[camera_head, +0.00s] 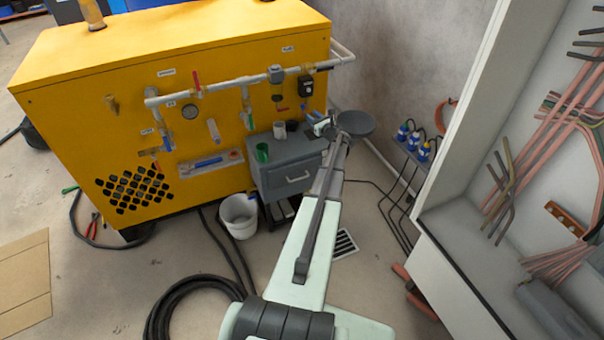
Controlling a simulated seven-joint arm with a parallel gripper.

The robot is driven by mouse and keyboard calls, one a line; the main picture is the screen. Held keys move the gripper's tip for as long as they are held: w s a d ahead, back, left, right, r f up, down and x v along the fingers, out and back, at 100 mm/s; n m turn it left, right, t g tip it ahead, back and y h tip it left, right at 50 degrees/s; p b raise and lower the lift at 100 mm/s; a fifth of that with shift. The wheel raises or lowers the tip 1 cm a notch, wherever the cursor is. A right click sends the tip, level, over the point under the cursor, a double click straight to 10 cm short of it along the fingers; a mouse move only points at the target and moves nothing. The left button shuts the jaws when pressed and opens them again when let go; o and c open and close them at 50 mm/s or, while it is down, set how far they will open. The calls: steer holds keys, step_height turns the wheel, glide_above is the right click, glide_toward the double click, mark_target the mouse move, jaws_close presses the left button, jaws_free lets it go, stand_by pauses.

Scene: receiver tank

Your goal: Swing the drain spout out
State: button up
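The yellow machine (120,75) stands at the left, with a light grey pipe (225,87) along its front. Short fittings hang from this pipe. I cannot tell which fitting is the drain spout. My gripper (322,126) is small in view at the end of my arm, just right of the pipe fittings and above the grey cabinet. It looks apart from the blue-ended fittings. Its fingers are too small to read, and I see nothing clearly held.
Black hose (180,305) lies coiled in front. An open white cabinet (470,190) with pink cables closes off the right.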

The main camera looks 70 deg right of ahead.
steer(key=s+a+f+n+g+y, duration=0.1)
steer(key=a+f+n+y, duration=0.4)
steer(key=a+n, duration=0.5)
steer(key=s+a+f+n+g+y, duration=0.2)
steer(key=a+f+n+g+y, duration=0.2)
steer(key=a+f+n, duration=0.4)
steer(key=a+n, duration=0.2)
steer(key=a, duration=0.2)
steer(key=shift+s+a+y, duration=0.15)
steer(key=shift+s+y, duration=0.05)
steer(key=shift+y, duration=0.2)
steer(key=shift+f, duration=0.1)
